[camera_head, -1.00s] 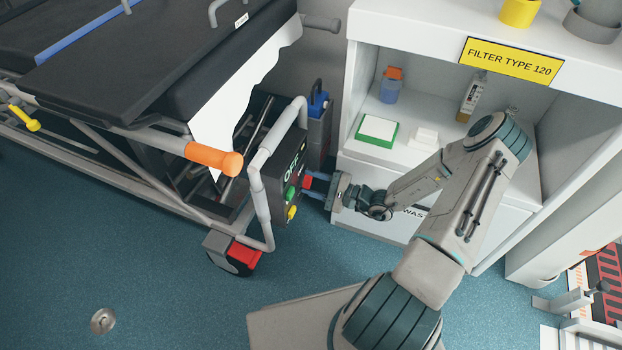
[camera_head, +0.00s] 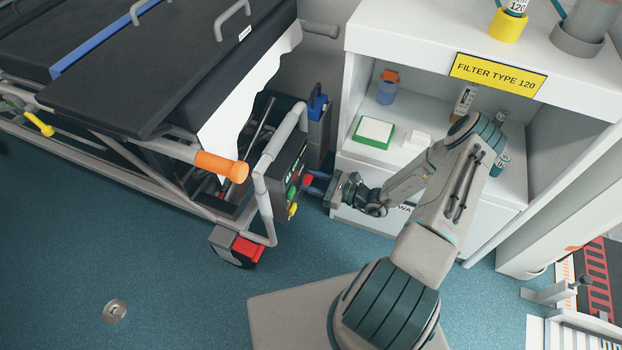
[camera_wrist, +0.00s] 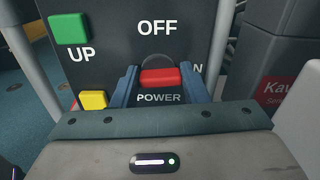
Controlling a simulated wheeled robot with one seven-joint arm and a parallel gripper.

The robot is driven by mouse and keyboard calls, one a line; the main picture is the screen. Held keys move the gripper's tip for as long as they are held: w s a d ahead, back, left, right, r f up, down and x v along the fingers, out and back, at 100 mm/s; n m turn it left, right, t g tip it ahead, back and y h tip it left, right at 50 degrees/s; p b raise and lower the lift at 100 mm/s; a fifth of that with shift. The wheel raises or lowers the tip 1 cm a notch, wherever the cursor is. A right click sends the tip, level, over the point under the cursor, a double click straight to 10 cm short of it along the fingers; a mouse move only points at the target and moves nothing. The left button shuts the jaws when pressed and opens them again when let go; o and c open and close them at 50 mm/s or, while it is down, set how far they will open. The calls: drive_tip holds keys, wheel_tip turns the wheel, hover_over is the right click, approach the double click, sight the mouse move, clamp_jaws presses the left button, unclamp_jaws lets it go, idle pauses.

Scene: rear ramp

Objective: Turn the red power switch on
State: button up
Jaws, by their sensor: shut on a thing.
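The red power switch (camera_wrist: 160,78) sits on a dark control panel (camera_wrist: 120,50), between the words OFF above and POWER below. An N shows to its right, the rest of that word hidden by a finger. My gripper (camera_wrist: 160,88) has its two blue fingers on either side of the red switch, shut on it. In the head view the panel (camera_head: 284,185) is on the end frame of a stretcher, and my gripper (camera_head: 317,183) reaches it from the right. The red switch (camera_head: 308,180) shows partly there.
A green UP button (camera_wrist: 70,28) and a yellow button (camera_wrist: 93,99) are close to the left finger. The stretcher (camera_head: 150,90) stands to the left. A white shelf unit (camera_head: 440,215) stands close behind my arm. Blue floor is open at front left.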

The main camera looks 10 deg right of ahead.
drive_tip(key=shift+w+d+r+m, duration=0.15)
drive_tip(key=shift+d+m, duration=0.05)
drive_tip(key=shift+m, duration=0.4)
drive_tip(key=o, duration=1)
drive_tip(key=p+v, duration=0.2)
drive_tip(key=v, duration=1)
drive_tip(key=shift+a, duration=0.1)
